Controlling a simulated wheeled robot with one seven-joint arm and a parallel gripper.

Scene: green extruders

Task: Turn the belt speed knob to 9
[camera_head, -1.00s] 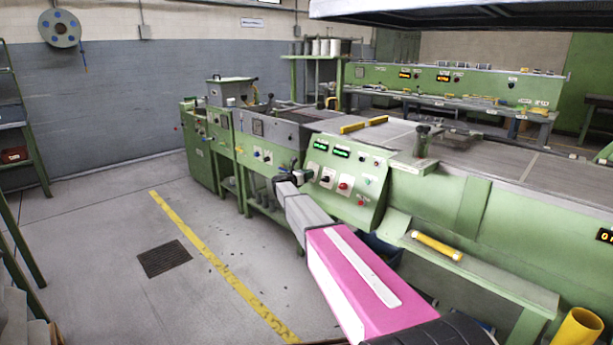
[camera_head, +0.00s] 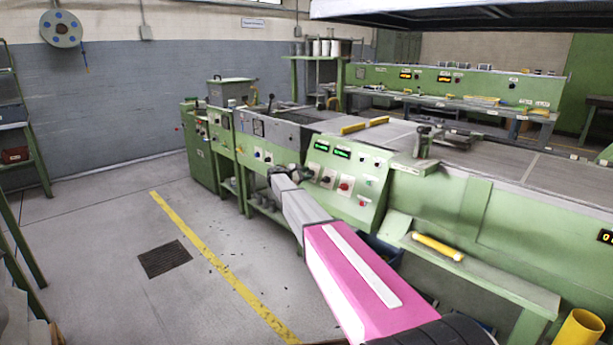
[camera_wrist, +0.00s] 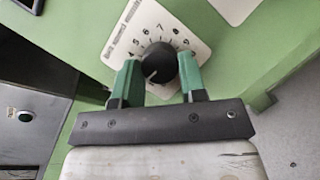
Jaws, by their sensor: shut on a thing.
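The black belt speed knob (camera_wrist: 158,58) sits on a white dial plate (camera_wrist: 130,30) on a green panel in the wrist view. Numbers 4 to 9 show around its upper side, with 9 at the right. A pale mark shows on the knob's lower left part. My gripper (camera_wrist: 159,72) has one green finger on each side of the knob and is shut on it. In the head view my gripper (camera_head: 290,173) is at the left end of the sloped control panel (camera_head: 345,185). The knob it holds cannot be made out there.
Other knobs and a red button (camera_head: 345,184) are right of my gripper on the panel. Green displays (camera_head: 342,152) are above. A yellow roller (camera_head: 437,247) lies on the lower ledge at right. The floor (camera_head: 110,235) at left is open.

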